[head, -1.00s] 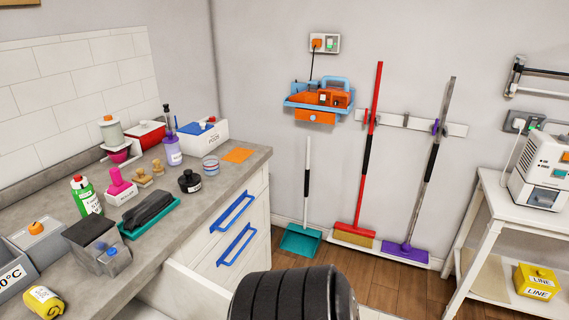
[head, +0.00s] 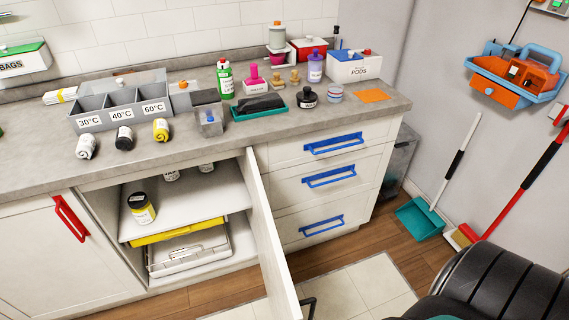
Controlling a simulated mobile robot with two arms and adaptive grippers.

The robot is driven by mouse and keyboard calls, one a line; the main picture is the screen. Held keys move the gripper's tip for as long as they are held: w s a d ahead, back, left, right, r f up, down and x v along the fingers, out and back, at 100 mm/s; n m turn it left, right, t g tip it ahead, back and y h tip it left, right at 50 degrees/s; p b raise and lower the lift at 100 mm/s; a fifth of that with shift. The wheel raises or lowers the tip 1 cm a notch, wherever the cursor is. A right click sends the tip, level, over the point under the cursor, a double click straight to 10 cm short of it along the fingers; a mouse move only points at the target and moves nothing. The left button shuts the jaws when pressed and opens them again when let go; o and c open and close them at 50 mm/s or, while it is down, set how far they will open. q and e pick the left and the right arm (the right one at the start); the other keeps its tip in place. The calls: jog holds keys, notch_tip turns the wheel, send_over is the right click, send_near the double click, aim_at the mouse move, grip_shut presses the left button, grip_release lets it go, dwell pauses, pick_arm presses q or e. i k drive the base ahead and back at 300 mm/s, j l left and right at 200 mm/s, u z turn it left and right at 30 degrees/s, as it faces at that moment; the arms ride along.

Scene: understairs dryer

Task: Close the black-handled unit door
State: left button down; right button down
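The white unit door (head: 268,240) stands open under the worktop, swung out toward me and seen nearly edge-on. Its black handle (head: 308,307) shows at the bottom edge of the head view, on the door's right side. The door's lower end runs out of the picture. Left of the door, the open cabinet (head: 195,217) shows a shelf with a dark-lidded jar (head: 140,208), a yellow item and a wire tray below. Neither gripper is in view.
A drawer stack (head: 330,180) with blue handles stands right of the door. A red-handled door (head: 45,250) is shut at the left. The worktop (head: 50,160) holds bins and bottles. A dustpan (head: 420,218) and red broom stand by the wall. Some floor is clear before the drawers.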

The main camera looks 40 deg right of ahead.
aim_at(284, 305)
jog(key=k+l, duration=0.1)
jog(key=l, duration=0.25)
jog(key=k+l, duration=0.1)
jog(key=l, duration=0.25)
jog(key=k+l, duration=0.15)
jog(key=l, duration=0.2)
jog(key=k+l, duration=0.1)
jog(key=l, duration=0.25)
